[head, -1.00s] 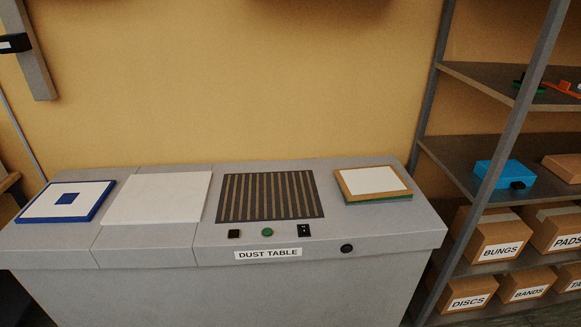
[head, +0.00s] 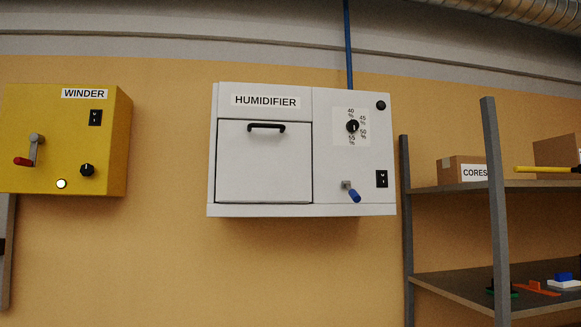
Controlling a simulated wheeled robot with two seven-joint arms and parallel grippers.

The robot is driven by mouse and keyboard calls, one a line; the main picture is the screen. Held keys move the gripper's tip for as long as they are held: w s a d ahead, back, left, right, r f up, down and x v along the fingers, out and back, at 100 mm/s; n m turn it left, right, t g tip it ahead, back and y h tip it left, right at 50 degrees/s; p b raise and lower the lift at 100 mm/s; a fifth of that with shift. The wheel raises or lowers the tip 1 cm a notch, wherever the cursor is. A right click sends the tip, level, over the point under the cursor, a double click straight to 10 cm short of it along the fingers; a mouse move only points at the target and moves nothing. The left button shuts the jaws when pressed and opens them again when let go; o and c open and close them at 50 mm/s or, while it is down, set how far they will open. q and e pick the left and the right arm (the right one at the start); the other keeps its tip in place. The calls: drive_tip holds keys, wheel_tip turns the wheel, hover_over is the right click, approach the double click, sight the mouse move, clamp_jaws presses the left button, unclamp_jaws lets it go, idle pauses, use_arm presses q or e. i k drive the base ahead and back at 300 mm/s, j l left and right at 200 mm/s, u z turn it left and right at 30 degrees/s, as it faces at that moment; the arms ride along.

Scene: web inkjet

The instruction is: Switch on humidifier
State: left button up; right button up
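The humidifier (head: 262,161) is a white box on the wall in the middle of the head view, with a HUMIDIFIER label and a closed door with a black handle (head: 266,127). Its right panel has a black dial (head: 353,127) with percent marks around it and a small black round part (head: 381,105) at the top corner. A black rocker switch (head: 382,179) sits low on the right; its position is too small to tell. A blue-handled lever (head: 354,195) is left of the switch and points down to the right. Neither of my grippers is in view.
A yellow winder box (head: 62,140) with its own black switch, dial, red-handled crank and lit white button hangs to the left. A grey shelf rack (head: 497,200) with boxes and small items stands at the right. A blue pipe (head: 348,45) runs up from the humidifier.

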sight(382, 176)
drive_tip(key=i+l+z, duration=0.3)
drive_tip(key=i, duration=0.35)
drive_tip(key=i+z, duration=0.3)
drive_tip(key=i, duration=0.35)
